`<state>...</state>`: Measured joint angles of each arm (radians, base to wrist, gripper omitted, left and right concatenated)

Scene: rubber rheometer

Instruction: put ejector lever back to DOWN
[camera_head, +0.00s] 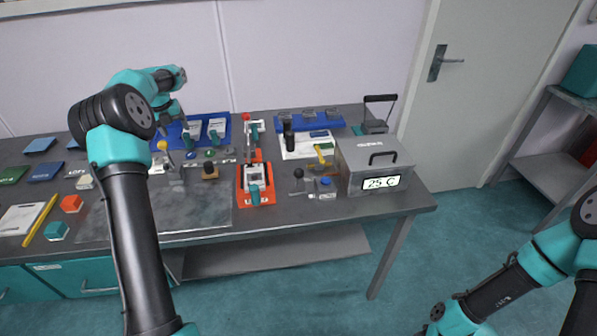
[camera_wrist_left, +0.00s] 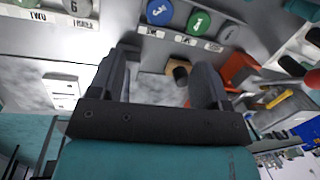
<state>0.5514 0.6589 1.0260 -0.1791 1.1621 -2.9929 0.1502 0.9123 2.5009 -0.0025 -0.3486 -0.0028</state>
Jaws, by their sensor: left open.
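I cannot tell for certain which handle is the ejector lever. A lever with a yellow knob (camera_head: 162,146) stands on the bench just below my left gripper in the head view. A lever with a red knob (camera_head: 246,117) rises behind the orange-based device (camera_head: 256,184), and a black-knobbed handle (camera_head: 298,174) stands to its right. My left gripper (camera_head: 178,113) is open and hangs above the back left of the bench. In the left wrist view its two fingers (camera_wrist_left: 165,88) are apart with nothing held.
A grey box reading 25 C (camera_head: 375,166) stands at the bench's right end. Blue trays (camera_head: 222,128) lie at the back. In the left wrist view, blue (camera_wrist_left: 160,11) and green (camera_wrist_left: 199,22) buttons lie beyond the fingers. The front metal plate (camera_head: 200,212) is largely clear.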

